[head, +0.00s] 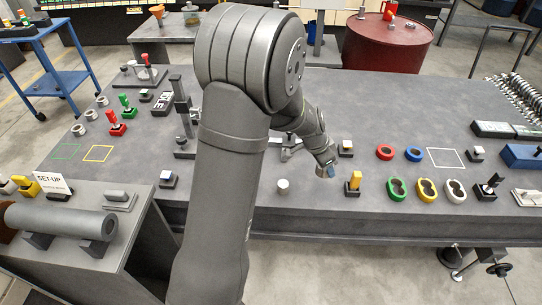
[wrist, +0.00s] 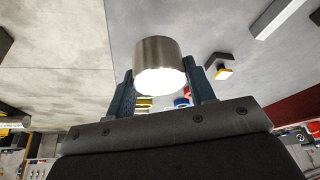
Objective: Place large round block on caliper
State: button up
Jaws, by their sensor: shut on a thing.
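A metallic round block (wrist: 158,62), a short cylinder with a brushed side and a bright end face, is held between the two dark blue fingers of my gripper (wrist: 165,85) in the wrist view. In the head view my gripper (head: 325,170) is over the front middle of the grey table, and the block is hard to make out at its tip. Whether the block is clear of the table is hard to tell there. I cannot identify the caliper with certainty; a pale flat tool (head: 527,197) lies at the table's right front edge.
A small pale cylinder (head: 283,186) stands left of my gripper. A yellow-topped block (head: 354,184) stands close on its right. Green (head: 397,188), yellow and white double-ring pieces lie further right, with red (head: 385,152) and blue rings behind. A white square outline (head: 445,158) is empty.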

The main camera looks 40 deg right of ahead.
jog(key=w+f+m, duration=0.1)
jog(key=w+f, duration=0.1)
jog(key=w, duration=0.6)
jog(key=w+a+f+m+g, duration=0.1)
jog(key=w+f+m, duration=0.1)
jog(key=w, duration=0.6)
jog(key=w+f+m+y, duration=0.1)
jog(key=w+f+m, duration=0.1)
jog(key=w, duration=0.6)
jog(key=shift+w+a+f+g, duration=0.1)
jog(key=shift+w+a+g, duration=0.05)
jog(key=shift+g, duration=0.25)
jog(key=shift+f, duration=2)
jog(key=shift+f, duration=0.15)
jog(key=o, duration=1.3)
jog(key=shift+c, duration=0.2)
jog(key=v, duration=1.2)
